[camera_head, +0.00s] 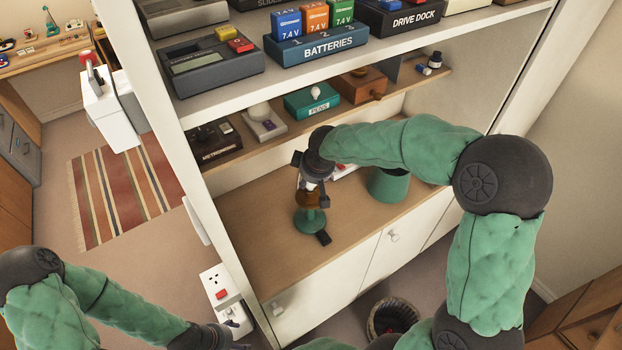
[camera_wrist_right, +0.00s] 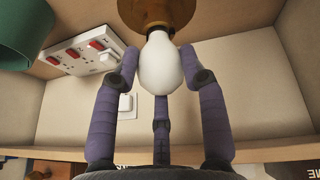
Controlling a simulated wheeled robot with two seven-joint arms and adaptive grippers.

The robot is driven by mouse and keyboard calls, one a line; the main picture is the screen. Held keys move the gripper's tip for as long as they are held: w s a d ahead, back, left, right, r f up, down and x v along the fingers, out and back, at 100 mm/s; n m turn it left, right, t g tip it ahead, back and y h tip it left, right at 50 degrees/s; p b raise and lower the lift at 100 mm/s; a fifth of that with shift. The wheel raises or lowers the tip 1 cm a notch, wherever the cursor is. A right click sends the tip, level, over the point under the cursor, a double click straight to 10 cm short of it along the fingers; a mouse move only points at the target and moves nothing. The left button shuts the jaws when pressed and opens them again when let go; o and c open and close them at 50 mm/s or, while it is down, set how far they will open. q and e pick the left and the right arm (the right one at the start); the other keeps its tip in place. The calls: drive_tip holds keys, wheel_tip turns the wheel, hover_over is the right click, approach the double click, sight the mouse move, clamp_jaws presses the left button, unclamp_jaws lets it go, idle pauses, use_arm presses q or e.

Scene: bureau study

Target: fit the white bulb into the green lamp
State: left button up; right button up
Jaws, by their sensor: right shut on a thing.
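The white bulb (camera_wrist_right: 160,65) shows between the fingers of my right gripper (camera_wrist_right: 160,85) in the right wrist view. Its far end meets a brown, round socket part (camera_wrist_right: 158,12); whether it is seated cannot be told. In the head view my right gripper (camera_head: 312,180) reaches down over the green lamp (camera_head: 309,221), which has a green base and a brown upper part and stands on the wooden cabinet top. The gripper hides most of the bulb there. My left gripper (camera_head: 240,345) barely shows at the bottom edge, its fingers unclear.
A green cone-shaped shade (camera_head: 388,184) stands to the right of the lamp, close to my right forearm. A white socket strip (camera_wrist_right: 85,50) lies behind. Shelves with a batteries box (camera_head: 318,45) and a pens box (camera_head: 312,101) overhang the cabinet top (camera_head: 255,215), which is clear at left.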

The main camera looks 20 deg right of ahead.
drive_tip(key=shift+m+b, duration=0.6)
drive_tip(key=shift+b, duration=0.65)
drive_tip(key=shift+h, duration=0.3)
drive_tip(key=shift+m+b, duration=0.7)
drive_tip(key=shift+b, duration=0.55)
drive_tip(key=shift+a, duration=0.1)
drive_tip(key=shift+m+h+b, duration=0.5)
drive_tip(key=shift+m+b, duration=0.2)
drive_tip(key=shift+b, duration=0.15)
drive_tip(key=shift+m+g, duration=0.3)
drive_tip(key=shift+m+h+b, duration=0.3)
drive_tip(key=shift+m+b, duration=0.4)
drive_tip(key=shift+b, duration=0.3)
